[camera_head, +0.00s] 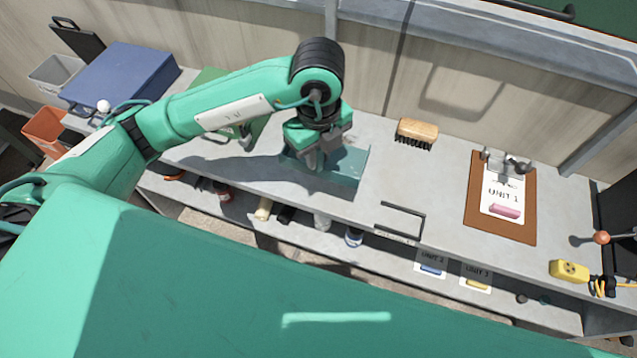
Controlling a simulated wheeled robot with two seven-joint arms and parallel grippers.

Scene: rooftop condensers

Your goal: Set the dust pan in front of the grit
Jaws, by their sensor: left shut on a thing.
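A teal pan-shaped piece, which looks like the dust pan (346,178), is at the bench top under my left gripper. Its flat front part shows to the right of and below the jaws, and its rear is hidden by them. My left gripper (318,160) points down and is shut on it. I cannot tell whether the pan touches the bench. I cannot make out any grit; it may be hidden by the arm or too small to see. My right gripper is not in view.
A wooden brush (417,131) lies right of the pan. A dark bracket-shaped outline (406,214) is near the front edge. A brown clipboard (472,210) and a yellow box (569,270) are farther right. A blue case (125,75) is at the left. Bare bench (440,175) lies between brush and clipboard.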

